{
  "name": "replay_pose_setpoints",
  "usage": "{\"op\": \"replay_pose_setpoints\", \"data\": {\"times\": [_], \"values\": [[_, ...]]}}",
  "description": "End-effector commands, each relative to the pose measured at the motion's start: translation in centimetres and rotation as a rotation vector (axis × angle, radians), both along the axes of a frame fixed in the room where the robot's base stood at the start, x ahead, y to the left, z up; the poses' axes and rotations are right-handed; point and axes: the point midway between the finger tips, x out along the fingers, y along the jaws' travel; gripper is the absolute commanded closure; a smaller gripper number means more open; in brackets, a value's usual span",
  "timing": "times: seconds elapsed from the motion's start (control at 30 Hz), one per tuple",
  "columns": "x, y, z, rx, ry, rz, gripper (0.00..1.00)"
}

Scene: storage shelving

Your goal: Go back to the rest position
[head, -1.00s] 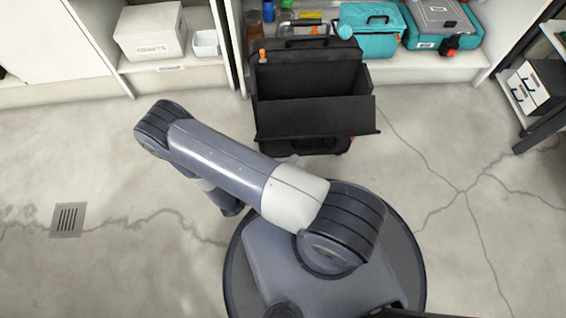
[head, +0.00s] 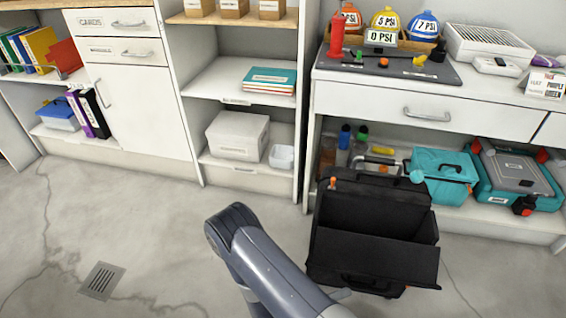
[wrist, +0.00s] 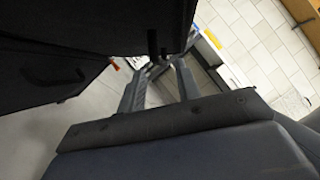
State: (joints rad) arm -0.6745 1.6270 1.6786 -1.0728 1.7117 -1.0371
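My gripper (wrist: 160,68) shows in the wrist view with its two fingers apart and nothing between them. A black surface with a handle, seemingly the open black case (wrist: 70,45), fills the upper left of that view, close to the fingers. In the head view my grey arm reaches up from the bottom edge, left of the black case (head: 370,262). The gripper itself does not show there.
The black case stands open on the floor before the workbench (head: 425,105). A teal toolbox (head: 440,178) and a second teal case (head: 515,175) lie on the lower shelf. A white box (head: 237,135) sits in the left shelving. The floor at left, around a drain (head: 101,281), is clear.

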Motion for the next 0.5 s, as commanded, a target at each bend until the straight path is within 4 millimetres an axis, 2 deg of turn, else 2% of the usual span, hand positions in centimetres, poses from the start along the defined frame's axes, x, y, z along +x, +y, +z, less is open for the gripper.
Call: {"op": "replay_pose_setpoints", "data": {"times": [0.2, 0.5], "values": [[0.6, -3.1, 0.6, 0.000, 0.000, -0.005, 0.68], [1.1, -5.6, 1.2, 0.001, 0.000, -0.002, 0.68]]}}
